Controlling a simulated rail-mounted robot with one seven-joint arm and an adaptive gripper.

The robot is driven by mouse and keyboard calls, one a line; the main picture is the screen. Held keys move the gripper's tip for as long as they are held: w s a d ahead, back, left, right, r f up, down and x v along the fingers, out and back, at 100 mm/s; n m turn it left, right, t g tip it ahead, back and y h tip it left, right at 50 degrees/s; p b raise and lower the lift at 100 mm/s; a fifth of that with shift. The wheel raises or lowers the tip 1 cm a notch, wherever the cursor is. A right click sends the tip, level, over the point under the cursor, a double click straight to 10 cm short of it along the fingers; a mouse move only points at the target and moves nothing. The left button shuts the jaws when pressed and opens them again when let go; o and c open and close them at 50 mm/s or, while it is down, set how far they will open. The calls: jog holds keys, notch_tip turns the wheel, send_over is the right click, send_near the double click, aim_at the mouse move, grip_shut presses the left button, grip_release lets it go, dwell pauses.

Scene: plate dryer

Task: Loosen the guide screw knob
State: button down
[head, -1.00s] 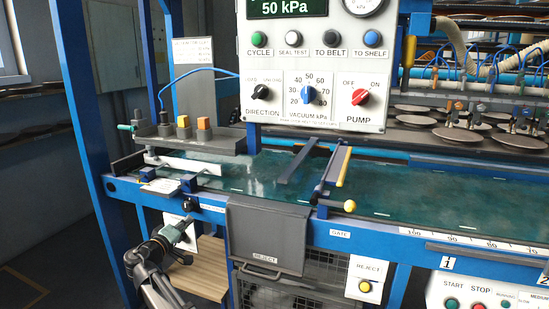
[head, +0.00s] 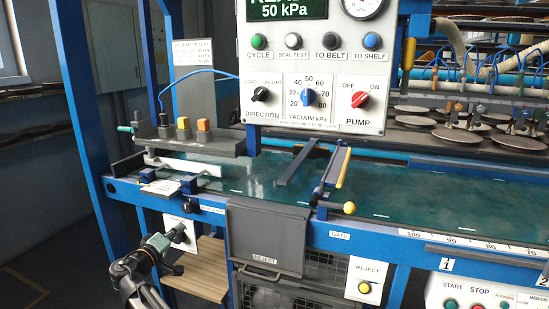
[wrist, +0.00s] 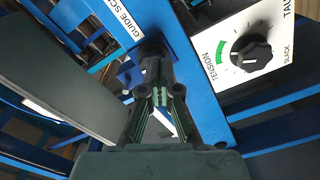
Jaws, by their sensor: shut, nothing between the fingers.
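In the wrist view, the label with the letters "GUIDE SC" (wrist: 118,20) is beside a dark round part (wrist: 153,46), seemingly the knob, mostly hidden by my fingers. My gripper (wrist: 156,62) is shut and empty, its tips pointing at that part. I cannot tell whether they touch it. In the head view my arm is at the lower left, below the rail.
A tension panel with a black knob (wrist: 251,52) is close to the right of my fingers in the wrist view. The blue rail (head: 375,240) runs across the front. A grey reject flap (head: 266,238) hangs to the right, above a mesh cage. A wooden shelf (head: 205,272) is below.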

aim_at(188, 207)
jog(key=shift+w+d+r+m+p, duration=0.1)
jog(key=shift+w+d+m+p, duration=0.25)
jog(key=shift+w+m+p, duration=0.65)
jog(key=shift+w+d+r+m+p, duration=0.1)
jog(key=shift+w+d+m+p, duration=0.3)
jog(key=shift+w+m+p, duration=0.65)
jog(key=shift+w+d+m+p, duration=0.35)
jog(key=shift+w+m+p, duration=0.5)
jog(key=shift+m+p, duration=0.25)
jog(key=shift+r, duration=0.1)
jog(key=shift+w+a+f+b, duration=0.25)
jog(key=shift+a+b, duration=0.4)
jog(key=shift+b, duration=2.2)
jog(key=shift+s+d+f+b, duration=0.1)
jog(key=shift+f+b, duration=0.2)
jog(key=shift+b, duration=0.05)
